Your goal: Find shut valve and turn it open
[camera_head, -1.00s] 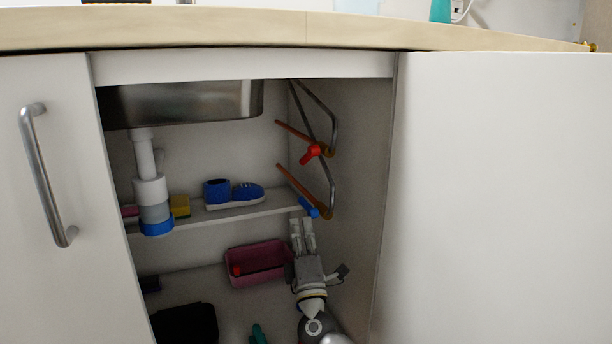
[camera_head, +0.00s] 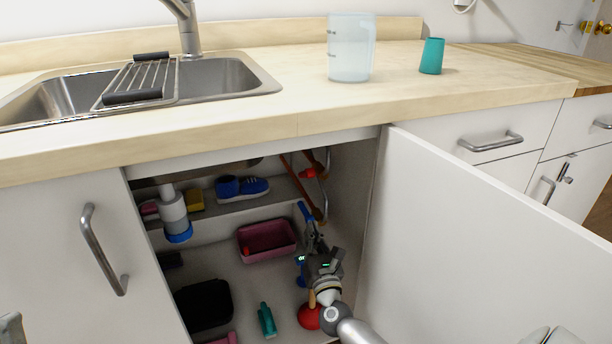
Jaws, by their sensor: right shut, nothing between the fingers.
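Under the sink, two copper pipes with valves run along the right inner wall of the open cabinet. The upper valve has a red handle (camera_head: 309,174). The lower valve has a blue handle (camera_head: 304,211), which slants steeply from upper left to lower right, close to the line of its pipe (camera_head: 301,190). My right gripper (camera_head: 313,234) reaches up inside the cabinet, shut and empty, with its fingertips just below the blue handle. I cannot tell whether they touch it.
The open white door (camera_head: 480,240) stands to the right. Inside are a pink bin (camera_head: 268,254), a black container (camera_head: 203,305), a green bottle (camera_head: 267,320) and a red object (camera_head: 310,317) beside my arm. A shelf (camera_head: 240,206) holds a blue brush (camera_head: 242,187) and a sponge (camera_head: 195,200). A drain pipe (camera_head: 174,215) hangs left.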

